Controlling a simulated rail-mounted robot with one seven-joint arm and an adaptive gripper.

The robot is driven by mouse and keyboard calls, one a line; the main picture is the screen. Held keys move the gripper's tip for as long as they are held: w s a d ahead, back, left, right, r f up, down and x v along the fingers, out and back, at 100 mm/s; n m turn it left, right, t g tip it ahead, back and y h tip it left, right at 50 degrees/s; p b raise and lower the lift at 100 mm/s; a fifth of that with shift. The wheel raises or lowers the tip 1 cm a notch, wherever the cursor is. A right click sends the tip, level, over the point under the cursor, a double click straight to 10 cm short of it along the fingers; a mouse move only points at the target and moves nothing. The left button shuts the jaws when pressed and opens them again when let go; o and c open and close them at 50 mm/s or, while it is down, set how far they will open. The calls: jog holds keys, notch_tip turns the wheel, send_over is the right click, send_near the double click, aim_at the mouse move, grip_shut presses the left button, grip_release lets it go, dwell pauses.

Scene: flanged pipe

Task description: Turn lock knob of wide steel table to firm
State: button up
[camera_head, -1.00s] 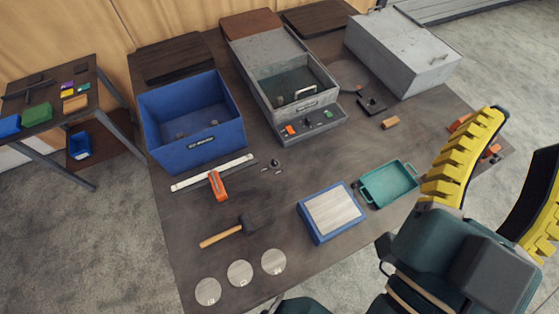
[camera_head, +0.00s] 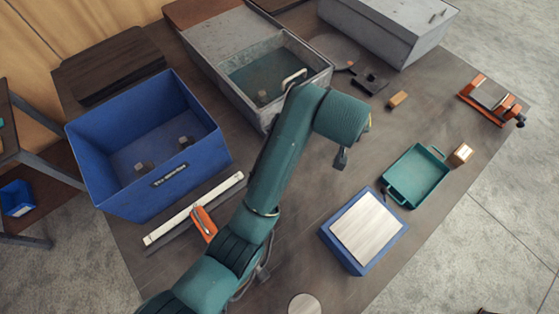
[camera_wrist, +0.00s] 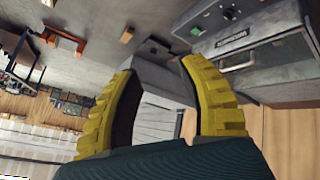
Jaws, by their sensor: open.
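In the head view a low blue block with a flat steel top (camera_head: 368,226) stands on the dark bench, right of my arm; it may be the wide steel table. A small dark part (camera_head: 384,194) shows by its upper right edge, beside the teal tray; I cannot tell whether it is the lock knob. In the wrist view my gripper (camera_wrist: 160,68) is open, its yellow ribbed fingers apart with nothing held between them. A grey box shows beyond the fingers. In the head view the fingers are mostly hidden behind my wrist.
A teal tray (camera_head: 417,177) sits close to the block. An orange clamp-like fixture (camera_head: 490,98) lies at the bench's right side. A blue bin (camera_head: 190,165), grey sink-like unit (camera_head: 215,45) and grey box (camera_head: 385,30) stand left and behind. The bench's lower right is clear.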

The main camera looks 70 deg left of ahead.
jog(key=s+a+f+n+g+h+b, duration=0.25)
jog(key=s+a+f+n+b, duration=0.2)
jog(key=s+f, duration=0.6)
jog(key=s+a+f+n+g+h+b, duration=0.25)
jog(key=s+a+f+g, duration=0.35)
jog(key=f, duration=0.7)
jog(key=f+b, duration=0.1)
jog(key=f, duration=0.4)
jog(key=d+f+t+b, duration=0.1)
jog(key=f+b, duration=0.1)
jog(key=f, duration=0.3)
jog(key=f+t+b, duration=0.1)
jog(key=f, duration=0.4)
jog(key=shift+s+d+f+n+y+b, duration=0.15)
jog(key=shift+s+f+n+y+b, duration=0.15)
jog(key=shift+s+b, duration=0.1)
grip_shut()
